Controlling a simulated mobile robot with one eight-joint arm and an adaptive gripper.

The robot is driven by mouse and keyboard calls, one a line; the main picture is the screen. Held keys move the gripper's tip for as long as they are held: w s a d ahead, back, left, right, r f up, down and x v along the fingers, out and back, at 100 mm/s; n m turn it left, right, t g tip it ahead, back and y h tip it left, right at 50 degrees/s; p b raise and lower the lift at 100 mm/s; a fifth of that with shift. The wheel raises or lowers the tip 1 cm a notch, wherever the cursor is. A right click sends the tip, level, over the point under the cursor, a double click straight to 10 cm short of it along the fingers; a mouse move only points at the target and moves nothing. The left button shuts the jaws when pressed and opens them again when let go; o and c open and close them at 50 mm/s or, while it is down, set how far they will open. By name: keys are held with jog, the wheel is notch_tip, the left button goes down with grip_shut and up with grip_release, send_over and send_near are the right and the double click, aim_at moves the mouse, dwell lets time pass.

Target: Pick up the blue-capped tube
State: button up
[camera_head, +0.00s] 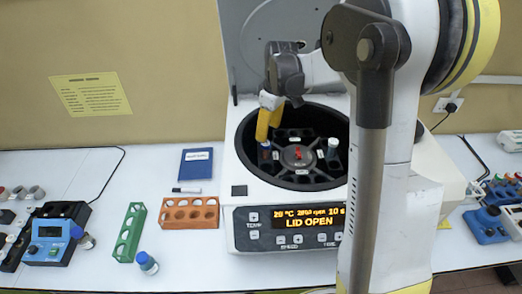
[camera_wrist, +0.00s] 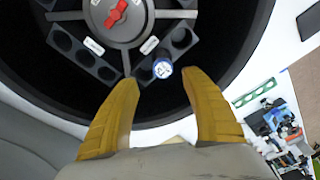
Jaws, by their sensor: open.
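A blue-capped tube (camera_wrist: 162,69) stands in a rotor slot of the open centrifuge (camera_head: 290,208), seen nearly end-on in the wrist view. In the head view its blue cap (camera_head: 265,146) shows just below my yellow fingers. My gripper (camera_head: 266,118) reaches down into the bowl. In the wrist view my gripper (camera_wrist: 160,80) is open and empty, its two fingertips either side of the cap in the picture, with gaps on both sides. Another tube (camera_head: 333,147) stands at the rotor's right. A blue-capped tube (camera_head: 148,263) also lies on the table.
The rotor's red centre knob (camera_wrist: 116,13) and the dark bowl wall surround the gripper. The raised lid (camera_head: 262,60) is behind. An orange rack (camera_head: 189,213), green rack (camera_head: 129,232), blue book (camera_head: 196,163) and blue device (camera_head: 50,241) are on the table to the left.

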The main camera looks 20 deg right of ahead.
aim_at(266, 143)
jog(key=f, duration=0.7)
jog(key=shift+w+a+f, duration=0.1)
jog(key=shift+w+a, duration=0.05)
jog(key=shift+a, duration=0.25)
grip_shut()
